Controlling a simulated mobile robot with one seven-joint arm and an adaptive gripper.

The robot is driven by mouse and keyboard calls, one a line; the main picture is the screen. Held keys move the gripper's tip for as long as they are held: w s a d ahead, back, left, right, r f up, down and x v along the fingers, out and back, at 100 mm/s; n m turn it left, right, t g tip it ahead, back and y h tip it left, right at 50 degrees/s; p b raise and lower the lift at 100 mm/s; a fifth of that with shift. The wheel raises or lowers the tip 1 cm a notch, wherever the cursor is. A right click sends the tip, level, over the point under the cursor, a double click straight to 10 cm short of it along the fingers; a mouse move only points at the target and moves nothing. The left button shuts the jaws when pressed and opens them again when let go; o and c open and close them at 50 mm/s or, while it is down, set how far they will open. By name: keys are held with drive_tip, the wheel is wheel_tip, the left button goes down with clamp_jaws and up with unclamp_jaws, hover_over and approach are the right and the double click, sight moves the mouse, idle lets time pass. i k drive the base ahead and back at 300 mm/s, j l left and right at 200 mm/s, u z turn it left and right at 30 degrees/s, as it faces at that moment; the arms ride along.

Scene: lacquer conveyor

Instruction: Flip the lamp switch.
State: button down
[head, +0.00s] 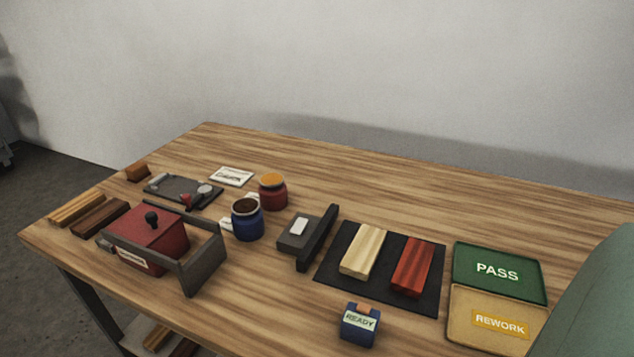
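A grey block (297,232) with a small white piece on its top sits near the middle of the wooden table, against a dark upright panel (318,238). It may be the lamp switch, but no label shows and I cannot tell its position. A dark flat plate (168,188) with a small red piece and a round pale disc lies further back left. I cannot tell whether it bears a switch. No lamp is clearly recognisable. My gripper is not in view.
A red box (147,235) in a grey frame, a blue jar (247,222) and a red jar (273,194) stand left. A black mat (337,277) holds two wooden blocks. A READY block (360,330) and PASS/REWORK trays (499,272) are right. The table's back is clear.

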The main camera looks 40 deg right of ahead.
sight(300, 223)
drive_tip(key=i+j+z, duration=0.2)
drive_tip(key=z, duration=0.25)
drive_tip(key=i+j+z, duration=0.3)
drive_tip(key=z, duration=0.15)
drive_tip(key=k+j+u, duration=0.2)
drive_tip(key=j, duration=0.35)
drive_tip(key=i+l+z, duration=0.15)
drive_tip(key=l, duration=0.2)
drive_tip(key=i+l+z, duration=0.1)
drive_tip(key=l, duration=0.25)
